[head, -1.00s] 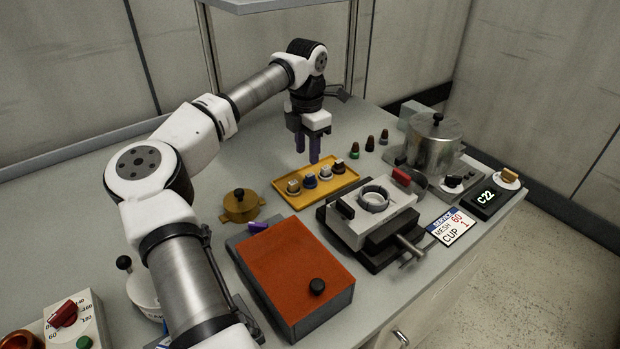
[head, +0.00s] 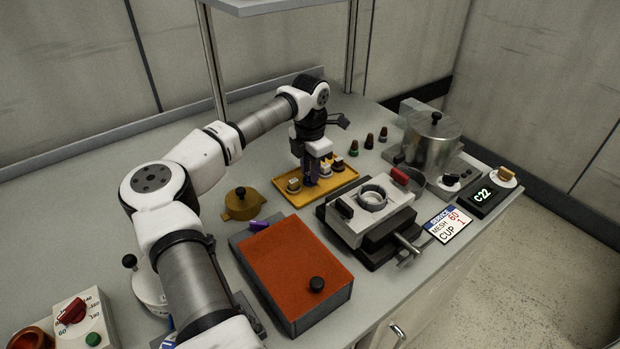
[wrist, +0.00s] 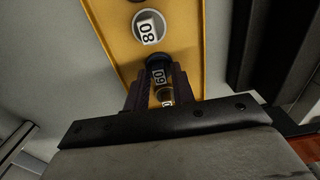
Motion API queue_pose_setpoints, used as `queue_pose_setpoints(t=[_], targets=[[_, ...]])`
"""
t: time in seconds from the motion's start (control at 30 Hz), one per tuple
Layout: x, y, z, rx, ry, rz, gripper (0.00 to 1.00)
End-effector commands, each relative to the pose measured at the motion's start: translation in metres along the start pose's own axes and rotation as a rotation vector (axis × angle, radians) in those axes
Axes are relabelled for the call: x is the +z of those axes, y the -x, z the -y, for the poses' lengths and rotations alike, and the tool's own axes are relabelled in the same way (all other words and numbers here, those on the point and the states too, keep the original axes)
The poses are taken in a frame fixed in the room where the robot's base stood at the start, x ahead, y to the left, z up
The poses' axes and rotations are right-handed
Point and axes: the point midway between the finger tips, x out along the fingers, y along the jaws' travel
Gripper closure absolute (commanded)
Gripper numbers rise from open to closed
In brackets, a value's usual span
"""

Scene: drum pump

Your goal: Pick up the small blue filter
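The small blue filter (wrist: 157,63) has a pale cap marked 60 and a dark body. It stands in the row of filters on the yellow tray (head: 288,203). In the wrist view my gripper (wrist: 160,80) has its two dark fingers at either side of it. Whether they touch it cannot be told. In the head view my gripper (head: 311,178) is down at the tray and hides most of the blue filter.
A filter marked 80 (wrist: 149,27) stands beside it; another (head: 293,185) stands on the other side. An orange-lidded box (head: 296,262), a brass pot (head: 241,205) and a grey clamp fixture (head: 372,210) surround the tray. Three dark cones (head: 369,141) stand behind.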

Motion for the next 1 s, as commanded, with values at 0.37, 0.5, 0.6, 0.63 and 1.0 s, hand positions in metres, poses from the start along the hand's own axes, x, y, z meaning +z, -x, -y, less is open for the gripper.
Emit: queue_pose_setpoints(t=[0.37, 0.5, 0.6, 0.63, 1.0], targets=[[0.000, 0.001, 0.000, 0.000, 0.000, 0.000, 1.00], [0.000, 0.001, 0.000, 0.000, 0.000, 0.000, 1.00], [0.000, 0.006, -0.001, 0.001, 0.000, 0.000, 1.00], [0.000, 0.008, -0.001, 0.002, 0.000, 0.000, 1.00], [0.001, 0.083, -0.001, 0.006, 0.002, 0.001, 1.00]])
